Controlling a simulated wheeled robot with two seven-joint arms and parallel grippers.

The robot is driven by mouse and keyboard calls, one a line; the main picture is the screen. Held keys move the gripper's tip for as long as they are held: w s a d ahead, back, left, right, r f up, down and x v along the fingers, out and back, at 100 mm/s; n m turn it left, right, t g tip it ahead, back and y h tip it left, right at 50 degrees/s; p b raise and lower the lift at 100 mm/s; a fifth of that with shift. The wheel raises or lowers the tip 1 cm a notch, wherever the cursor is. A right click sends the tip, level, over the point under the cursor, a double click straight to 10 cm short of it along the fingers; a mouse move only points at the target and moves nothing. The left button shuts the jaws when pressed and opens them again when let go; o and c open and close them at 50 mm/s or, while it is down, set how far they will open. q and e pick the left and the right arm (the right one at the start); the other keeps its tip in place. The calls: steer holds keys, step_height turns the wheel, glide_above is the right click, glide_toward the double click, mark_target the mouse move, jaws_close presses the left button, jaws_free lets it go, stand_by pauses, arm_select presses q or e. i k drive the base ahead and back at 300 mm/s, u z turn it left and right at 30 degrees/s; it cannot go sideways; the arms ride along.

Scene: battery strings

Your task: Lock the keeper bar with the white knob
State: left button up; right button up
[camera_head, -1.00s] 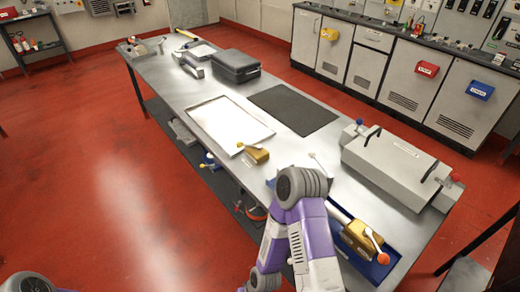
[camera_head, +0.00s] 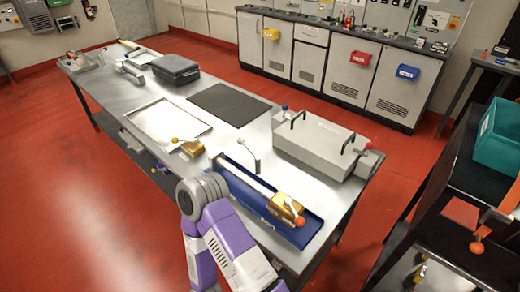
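A thin grey lever with a small white knob (camera_head: 241,141) stands up at the far part of a long blue tray (camera_head: 262,208) on the bench; it looks like the keeper bar, but whether it is locked I cannot tell. In the tray a pale rod (camera_head: 248,178) runs to a gold block (camera_head: 284,207) with an orange knob (camera_head: 300,222). My purple and white arm rises from the bottom edge, its grey joint in front of the tray's left side. Neither of my grippers shows.
The steel bench (camera_head: 120,100) also carries a grey box with handles (camera_head: 322,145), a gold block with an orange-yellow knob (camera_head: 192,148), a white tray (camera_head: 165,125), a black mat (camera_head: 229,104) and a dark case (camera_head: 175,69). A teal bin (camera_head: 500,140) stands on a dark rack at right.

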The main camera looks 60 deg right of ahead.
mark_target(242, 141)
steer(key=z, duration=0.85)
